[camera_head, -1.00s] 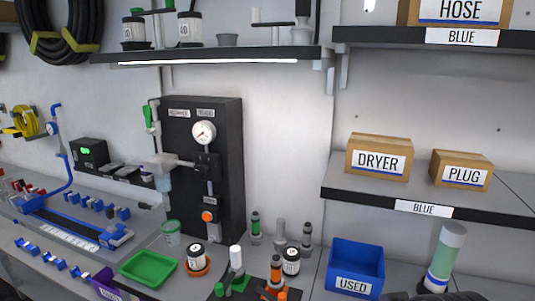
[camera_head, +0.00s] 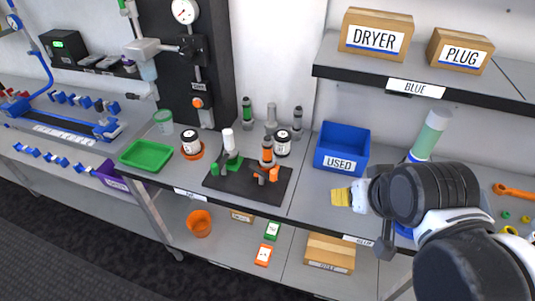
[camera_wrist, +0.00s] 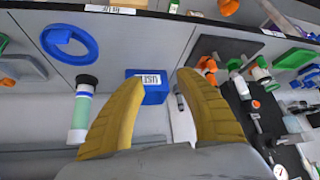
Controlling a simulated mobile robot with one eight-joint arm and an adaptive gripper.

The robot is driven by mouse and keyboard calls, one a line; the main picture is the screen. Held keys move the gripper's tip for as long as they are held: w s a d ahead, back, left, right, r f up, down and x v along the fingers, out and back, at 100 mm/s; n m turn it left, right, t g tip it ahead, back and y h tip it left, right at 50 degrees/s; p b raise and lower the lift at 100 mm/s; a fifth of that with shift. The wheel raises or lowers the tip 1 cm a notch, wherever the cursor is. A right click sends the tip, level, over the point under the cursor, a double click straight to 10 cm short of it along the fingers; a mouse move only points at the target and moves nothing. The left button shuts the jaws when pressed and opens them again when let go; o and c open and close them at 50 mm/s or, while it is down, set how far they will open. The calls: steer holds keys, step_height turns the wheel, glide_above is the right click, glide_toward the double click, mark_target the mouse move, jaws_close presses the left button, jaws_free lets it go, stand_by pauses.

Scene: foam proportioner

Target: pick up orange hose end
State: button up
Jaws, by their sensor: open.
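Orange fittings stand at the right part of a black mat (camera_head: 222,184) on the bench in the head view. One is an upright dark post with an orange band (camera_head: 266,156), the other a low orange piece (camera_head: 267,174) at its foot. I cannot tell which is the orange hose end. In the wrist view an orange piece (camera_wrist: 207,66) shows on the mat, right of my fingers. My gripper (camera_head: 341,197) has yellow fingers and is right of the mat, in front of the blue bin. In the wrist view my gripper (camera_wrist: 160,82) is open and empty.
The blue USED bin (camera_head: 342,150) stands behind my gripper; a green-and-white cylinder (camera_head: 430,135) is right of it. A black-lidded white jar (camera_head: 283,145) and several posts stand behind the mat. A green tray (camera_head: 146,155) is left. A shelf (camera_head: 410,88) overhangs the right.

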steer(key=shift+o, duration=1.4)
steer(key=n+t+y+p, duration=0.2)
steer(key=n+t+y, duration=0.2)
steer(key=n+y, duration=0.1)
glide_toward(269, 139)
steer(key=b+x, duration=0.1)
steer(key=x, duration=0.4)
steer(key=shift+a+f, duration=0.15)
steer(key=shift+f, duration=0.05)
steer(key=b+x, duration=0.2)
steer(key=x, duration=0.4)
steer(key=shift+r+b, duration=0.1)
steer(key=shift+b, duration=0.2)
steer(key=shift+r, duration=0.1)
steer(key=shift+c, duration=0.2)
jaws_close()
